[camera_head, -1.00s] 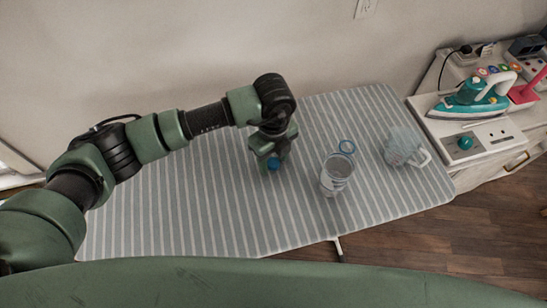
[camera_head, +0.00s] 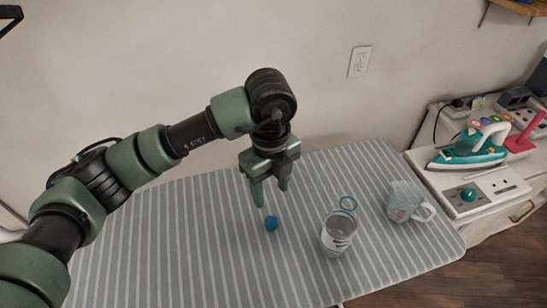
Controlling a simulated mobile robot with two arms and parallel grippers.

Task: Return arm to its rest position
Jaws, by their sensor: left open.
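My left arm comes in from the left in the head view. Its left gripper (camera_head: 271,196) points down above the striped ironing board, with its green fingers spread and nothing between them. A small blue round object (camera_head: 271,223) lies on the board just below the fingertips, apart from them. My right gripper is not in view.
A teal iron (camera_head: 470,150) stands on the cabinet at right. A wall with an outlet (camera_head: 360,61) is behind.

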